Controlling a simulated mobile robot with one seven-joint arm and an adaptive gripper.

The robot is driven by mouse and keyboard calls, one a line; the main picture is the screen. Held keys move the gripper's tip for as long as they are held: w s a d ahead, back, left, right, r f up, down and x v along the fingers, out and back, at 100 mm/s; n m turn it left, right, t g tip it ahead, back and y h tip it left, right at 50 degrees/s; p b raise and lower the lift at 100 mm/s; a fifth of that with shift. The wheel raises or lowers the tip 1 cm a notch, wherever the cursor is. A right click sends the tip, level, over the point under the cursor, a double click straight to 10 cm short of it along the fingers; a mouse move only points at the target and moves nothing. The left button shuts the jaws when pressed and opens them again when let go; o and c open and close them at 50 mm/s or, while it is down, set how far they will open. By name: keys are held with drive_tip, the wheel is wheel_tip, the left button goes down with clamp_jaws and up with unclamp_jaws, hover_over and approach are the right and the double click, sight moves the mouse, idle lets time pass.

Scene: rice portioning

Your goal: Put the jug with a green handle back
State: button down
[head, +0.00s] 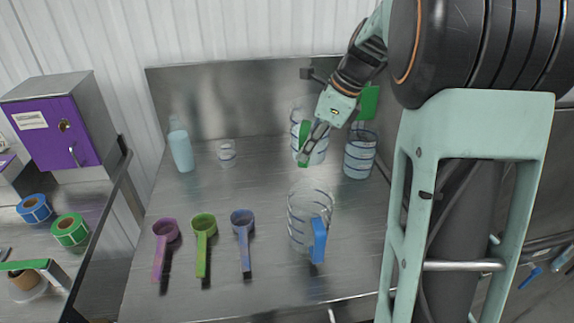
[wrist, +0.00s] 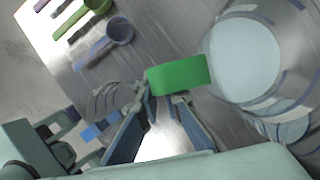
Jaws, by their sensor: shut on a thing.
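The clear jug (head: 318,148) with a green handle (head: 304,130) is at the back right of the steel table in the head view. My gripper (head: 308,153) is shut on its green handle, which faces the front. In the wrist view the green handle (wrist: 182,75) lies at the fingertips of my gripper (wrist: 163,97), and the jug (wrist: 245,60) opens to the right with a pale round area inside. I cannot tell whether its base touches the table. Part of the jug is hidden behind my gripper in the head view.
A blue-handled jug (head: 297,220) stands nearer the front. Another clear jug (head: 360,160) stands close on the right, with a green piece (head: 369,102) above it. A bottle (head: 181,150), a small cup (head: 227,153) and three scoops (head: 203,228) are left. The table's middle (head: 255,187) is clear.

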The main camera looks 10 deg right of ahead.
sight(294, 136)
drive_tip(key=w+f, duration=0.1)
drive_tip(key=w, duration=0.1)
drive_tip(key=w+a+f, duration=0.1)
drive_tip(key=w, duration=0.2)
drive_tip(key=w+a+f+p, duration=0.1)
drive_tip(key=w, duration=0.1)
drive_tip(key=shift+w+a+f, duration=0.15)
drive_tip(key=shift+w, duration=0.2)
drive_tip(key=shift+w+a+f+p, duration=0.2)
drive_tip(key=shift+w+f, duration=0.6)
drive_tip(key=shift+f, duration=0.7)
drive_tip(key=shift+w+a+f+p, duration=0.1)
drive_tip(key=shift+w+a+f, duration=0.15)
drive_tip(key=shift+w+f, duration=0.9)
drive_tip(key=shift+w+a+f+p, duration=0.15)
drive_tip(key=shift+w+f, duration=0.25)
drive_tip(key=shift+f, duration=1.45)
drive_tip(key=shift+f, duration=0.2)
drive_tip(key=c, duration=2.1)
unclamp_jaws()
drive_tip(key=shift+s, duration=0.1)
